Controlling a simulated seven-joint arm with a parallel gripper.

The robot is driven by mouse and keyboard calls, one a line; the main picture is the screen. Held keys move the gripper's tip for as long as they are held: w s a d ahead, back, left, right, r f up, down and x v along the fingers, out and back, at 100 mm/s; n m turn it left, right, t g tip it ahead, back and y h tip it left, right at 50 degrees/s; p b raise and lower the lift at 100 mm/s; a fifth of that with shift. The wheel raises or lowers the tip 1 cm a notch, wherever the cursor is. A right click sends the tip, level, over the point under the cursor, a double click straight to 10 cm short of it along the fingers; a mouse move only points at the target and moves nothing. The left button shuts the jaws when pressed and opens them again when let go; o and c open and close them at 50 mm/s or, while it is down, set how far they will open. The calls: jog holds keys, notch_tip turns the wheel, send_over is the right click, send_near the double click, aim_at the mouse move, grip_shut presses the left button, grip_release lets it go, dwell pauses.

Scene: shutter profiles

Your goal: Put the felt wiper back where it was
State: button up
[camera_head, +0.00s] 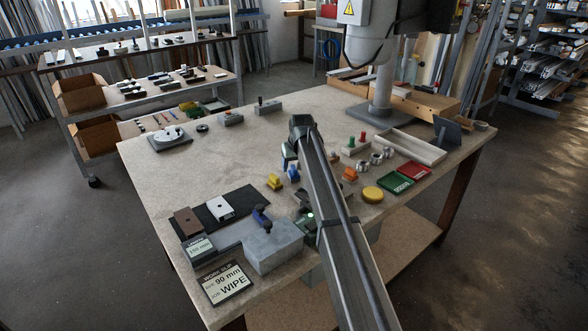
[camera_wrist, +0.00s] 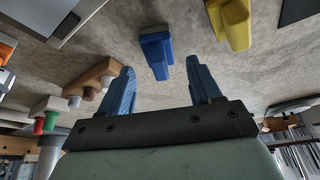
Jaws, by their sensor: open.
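I cannot tell for sure which piece is the felt wiper. Small coloured pieces stand on the table: a blue one (camera_head: 293,174), a yellow one (camera_head: 274,183) and an orange one (camera_head: 350,174). My gripper (camera_head: 287,161) is open, with blue fingers, above the table near the blue piece. In the wrist view, nothing shows held between the fingertips (camera_wrist: 160,66). The blue piece (camera_wrist: 156,52) appears beyond the gap, and the yellow piece (camera_wrist: 234,24) is to its right. A wooden piece with pale round ends (camera_wrist: 95,82) lies left of the fingers. My arm hides part of the table.
A black mat (camera_head: 243,198) carries a brown and a pale block. Red and green trays (camera_head: 396,183) and a yellow disc (camera_head: 372,194) lie right. The table's middle left is clear.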

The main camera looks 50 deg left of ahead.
jog(key=v, duration=0.9)
jog(key=shift+r, duration=0.2)
jog(key=shift+d, duration=0.1)
